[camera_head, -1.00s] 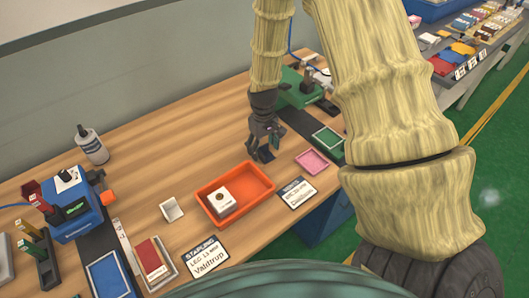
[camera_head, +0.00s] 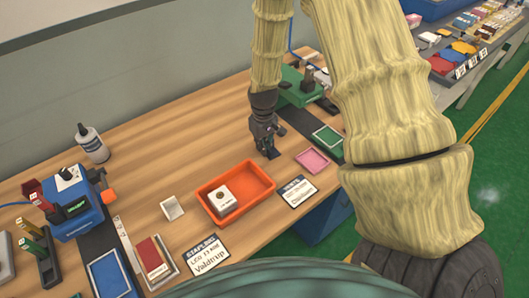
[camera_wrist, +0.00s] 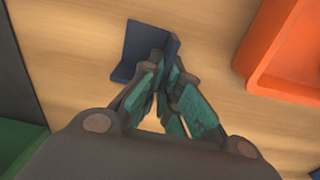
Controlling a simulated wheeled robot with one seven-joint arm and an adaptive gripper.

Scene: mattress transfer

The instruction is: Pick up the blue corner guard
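The blue corner guard (camera_wrist: 128,58) is a dark blue L-shaped piece on the wooden table, at the top middle of the wrist view. One of its walls stands upright between my fingertips. My gripper (camera_wrist: 168,66) has its teal-padded fingers drawn together on that wall. In the head view my gripper (camera_head: 270,151) points down at the table behind the orange bin, and its fingers mostly hide the guard. I see no clear gap under the guard.
An orange bin (camera_head: 258,203) with a white box in it stands close by. A pink tray (camera_head: 312,160), a green tray (camera_head: 328,138) and a label card (camera_head: 298,192) lie to the right. A green machine (camera_head: 298,88) stands behind. Bare table lies left of my gripper.

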